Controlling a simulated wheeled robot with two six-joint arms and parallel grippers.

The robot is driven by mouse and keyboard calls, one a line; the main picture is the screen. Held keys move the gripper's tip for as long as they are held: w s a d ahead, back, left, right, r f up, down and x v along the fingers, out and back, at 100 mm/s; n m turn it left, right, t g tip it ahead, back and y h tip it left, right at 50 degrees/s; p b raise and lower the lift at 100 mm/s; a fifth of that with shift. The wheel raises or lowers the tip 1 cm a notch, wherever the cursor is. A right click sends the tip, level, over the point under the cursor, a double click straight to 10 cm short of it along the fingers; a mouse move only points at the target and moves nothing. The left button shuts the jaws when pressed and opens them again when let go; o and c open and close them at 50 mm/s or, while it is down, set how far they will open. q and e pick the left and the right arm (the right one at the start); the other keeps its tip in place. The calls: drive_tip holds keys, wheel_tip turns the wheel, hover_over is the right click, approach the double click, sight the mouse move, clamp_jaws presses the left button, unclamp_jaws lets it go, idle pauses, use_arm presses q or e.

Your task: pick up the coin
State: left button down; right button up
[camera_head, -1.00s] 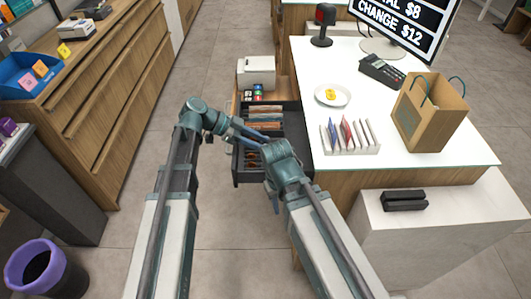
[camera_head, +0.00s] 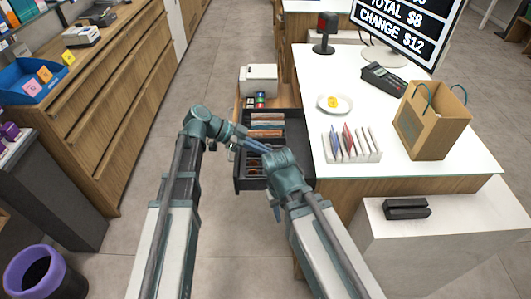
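A small yellow-orange piece, perhaps the coin (camera_head: 333,102), lies on a white dish (camera_head: 347,110) on the counter. An open black cash drawer (camera_head: 243,184) juts out left of the counter, with notes at the back and small compartments in front. Whether coins lie in them is too small to tell. My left arm reaches in over the drawer, and its gripper (camera_head: 260,147) is near the compartments, partly overlapped by my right arm. My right gripper (camera_head: 276,206) hangs by the drawer's front edge, mostly hidden by its own wrist. I cannot tell either gripper's opening.
A card rack (camera_head: 352,157), a paper bag (camera_head: 432,121), a card terminal (camera_head: 384,78), a scanner (camera_head: 325,34) and a screen (camera_head: 400,28) stand on the white counter. A printer (camera_head: 259,79) stands behind the drawer. A purple-rimmed bin (camera_head: 33,258) stands lower left. The aisle floor is clear.

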use_arm(q)
drive_tip(key=shift+r, duration=0.15)
wheel_tip(320, 180, up, 10)
drive_tip(key=p, duration=1)
drive_tip(key=s+a+n+t+y, duration=0.1)
drive_tip(key=s+a+n+t, duration=0.2)
drive_tip(key=a, duration=0.5)
drive_tip(key=s+a+n+t+y, duration=0.1)
drive_tip(key=s+a+n+t, duration=0.2)
drive_tip(key=a, duration=0.6)
drive_tip(key=shift+n+t, duration=0.3)
drive_tip(key=shift+n, duration=0.3)
